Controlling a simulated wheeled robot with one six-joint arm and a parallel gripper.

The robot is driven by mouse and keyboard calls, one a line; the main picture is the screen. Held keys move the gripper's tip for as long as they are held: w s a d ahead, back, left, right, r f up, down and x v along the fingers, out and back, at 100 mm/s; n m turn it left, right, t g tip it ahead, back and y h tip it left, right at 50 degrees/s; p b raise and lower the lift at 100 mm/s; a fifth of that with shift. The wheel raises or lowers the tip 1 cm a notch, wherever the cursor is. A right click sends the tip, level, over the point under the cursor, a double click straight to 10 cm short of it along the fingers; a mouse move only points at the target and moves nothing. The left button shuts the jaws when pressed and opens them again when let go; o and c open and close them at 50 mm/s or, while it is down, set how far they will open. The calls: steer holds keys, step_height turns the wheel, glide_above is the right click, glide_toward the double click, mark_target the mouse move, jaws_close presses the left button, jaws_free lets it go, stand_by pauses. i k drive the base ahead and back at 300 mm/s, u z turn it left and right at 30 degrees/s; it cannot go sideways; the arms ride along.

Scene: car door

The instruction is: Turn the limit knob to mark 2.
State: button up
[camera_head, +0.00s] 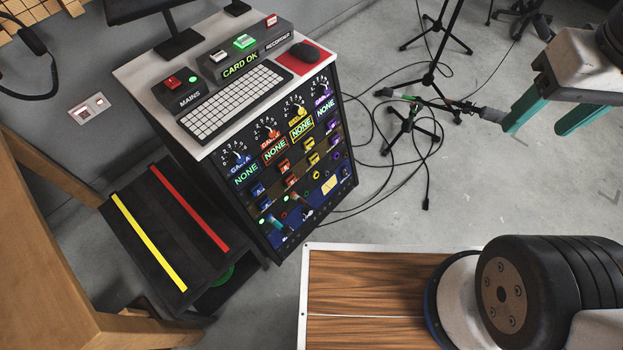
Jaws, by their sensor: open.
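A black equipment rack (292,165) stands left of centre, with its front panel facing right and toward me. Across the panel top are several dial knobs with numbered white scales: a blue one (235,160), a red one (271,134), a yellow one (298,113) and a purple one (324,92). Their lettering is too small to read surely, so I cannot tell which is the limit knob or its mark. Glowing "NONE" displays sit under the dials. My gripper (538,128) is at the upper right, its two teal fingers apart and empty, well away from the rack.
On the rack top are a keyboard (236,101), a mouse (304,51), a mains box (184,91) and a recorder box (244,51). Tripod stands (430,75) and loose cables lie on the floor between rack and gripper.

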mark_target(306, 212)
steer(key=u, duration=1.3)
steer(key=k, duration=1.3)
steer(key=i, duration=0.55)
steer(key=z, duration=0.85)
steer(key=i, duration=0.9)
steer(key=u, duration=0.05)
